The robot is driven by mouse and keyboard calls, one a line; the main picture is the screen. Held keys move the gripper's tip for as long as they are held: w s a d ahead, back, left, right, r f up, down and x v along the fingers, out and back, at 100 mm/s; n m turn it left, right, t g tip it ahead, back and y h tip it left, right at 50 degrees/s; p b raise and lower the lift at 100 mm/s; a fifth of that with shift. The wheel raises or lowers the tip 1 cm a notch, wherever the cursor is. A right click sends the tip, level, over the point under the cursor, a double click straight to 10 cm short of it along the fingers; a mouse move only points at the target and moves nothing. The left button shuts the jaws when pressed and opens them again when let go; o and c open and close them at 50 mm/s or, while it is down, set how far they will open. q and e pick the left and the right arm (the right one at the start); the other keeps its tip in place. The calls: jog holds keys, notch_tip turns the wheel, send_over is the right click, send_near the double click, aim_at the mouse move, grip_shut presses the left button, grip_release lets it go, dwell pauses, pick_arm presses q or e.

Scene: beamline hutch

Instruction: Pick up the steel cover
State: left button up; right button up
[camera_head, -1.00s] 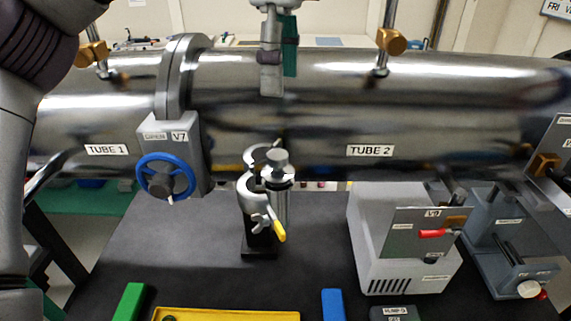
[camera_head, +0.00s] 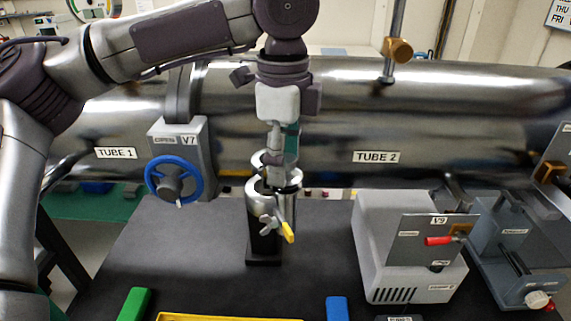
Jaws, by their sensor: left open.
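The steel cover is hard to make out. A shiny steel cylindrical piece (camera_head: 289,207) stands upright in a clamp stand (camera_head: 263,246) with a black base, in the middle of the dark table. A clamp screw with a yellow handle is on its front. My left gripper (camera_head: 276,168) points straight down over the top of this steel piece. Its jaws are open, and its fingertips reach the height of the upper rim in the picture. The fingers hide the knob and the middle of the top. I cannot tell whether they touch it. My right gripper is not in view.
The large steel tube (camera_head: 450,105) runs across behind the stand, with a blue valve wheel (camera_head: 174,179) at left. A grey box with a red handle (camera_head: 405,260) stands at right. Green (camera_head: 134,304) and blue (camera_head: 337,309) blocks and a yellow tray (camera_head: 228,317) lie in front.

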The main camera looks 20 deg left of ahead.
aim_at(294, 159)
pick_arm(q)
jog(key=shift+s+d, duration=0.1)
jog(key=shift+c, duration=1.3)
grip_shut()
jog(key=shift+r, duration=0.1)
jog(key=shift+r, duration=0.5)
jog(key=r, duration=0.1)
jog(key=d+r, duration=0.1)
jog(key=r+b, duration=0.1)
jog(key=shift+d+r, duration=0.25)
jog(key=shift+r, duration=0.1)
jog(key=d+r, duration=0.6)
jog(key=d, duration=0.4)
jog(key=shift+p, duration=0.35)
